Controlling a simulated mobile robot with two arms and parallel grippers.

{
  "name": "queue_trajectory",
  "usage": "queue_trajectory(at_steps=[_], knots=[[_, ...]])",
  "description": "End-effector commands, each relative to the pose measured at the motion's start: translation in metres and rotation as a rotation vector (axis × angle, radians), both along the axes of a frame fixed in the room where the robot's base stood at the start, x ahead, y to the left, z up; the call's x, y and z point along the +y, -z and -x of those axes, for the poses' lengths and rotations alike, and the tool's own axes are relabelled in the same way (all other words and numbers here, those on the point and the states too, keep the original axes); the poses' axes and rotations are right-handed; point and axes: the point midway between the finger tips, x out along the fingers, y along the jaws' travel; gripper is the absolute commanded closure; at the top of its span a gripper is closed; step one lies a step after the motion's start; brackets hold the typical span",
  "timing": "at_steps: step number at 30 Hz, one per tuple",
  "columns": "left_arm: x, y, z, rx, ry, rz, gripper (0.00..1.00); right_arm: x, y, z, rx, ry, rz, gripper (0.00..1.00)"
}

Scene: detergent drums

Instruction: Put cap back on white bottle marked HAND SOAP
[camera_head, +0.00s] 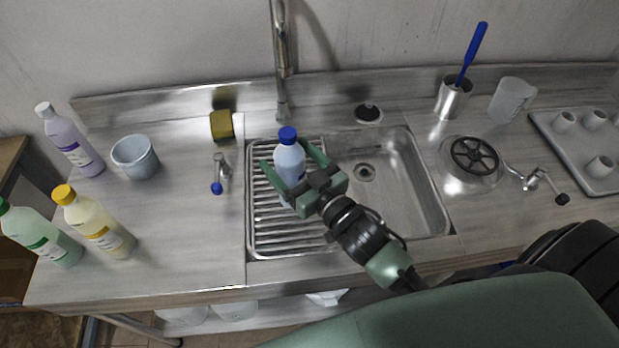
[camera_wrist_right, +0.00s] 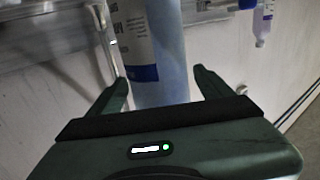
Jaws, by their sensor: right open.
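A pale blue-white bottle (camera_head: 290,158) with a blue cap (camera_head: 287,135) on its top stands at the drying rack part of the sink. In the right wrist view the bottle (camera_wrist_right: 165,50) shows a white label with a dark blue band; its wording is not readable and its top is out of frame. My right gripper (camera_head: 289,157) is open, with one finger on each side of the bottle. In the wrist view its fingers (camera_wrist_right: 163,82) show gaps to the bottle. No separate loose cap is clearly visible. My left gripper is not in view.
A purple bottle (camera_head: 72,142), a green bottle (camera_head: 42,238) and a yellow bottle (camera_head: 97,225) stand at left, all capped. A grey cup (camera_head: 135,157), sponge (camera_head: 222,124) and faucet (camera_head: 281,70) are near. The sink basin (camera_head: 400,190) is empty.

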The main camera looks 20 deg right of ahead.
Motion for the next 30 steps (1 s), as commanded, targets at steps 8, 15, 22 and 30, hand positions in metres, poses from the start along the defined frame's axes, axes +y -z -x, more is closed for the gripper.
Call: queue_trajectory(at_steps=[8,15,22,30], knots=[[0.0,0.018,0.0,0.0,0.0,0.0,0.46,-0.015,0.004,0.063,0.002,0.0,0.0,0.19],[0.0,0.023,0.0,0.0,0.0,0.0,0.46,-0.022,0.001,0.089,-0.002,-0.001,0.0,0.19],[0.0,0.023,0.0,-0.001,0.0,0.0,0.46,-0.023,-0.001,0.093,-0.002,-0.001,0.0,0.19],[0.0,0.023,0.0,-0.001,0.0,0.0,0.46,-0.023,0.0,0.092,-0.002,-0.001,0.0,0.19]])
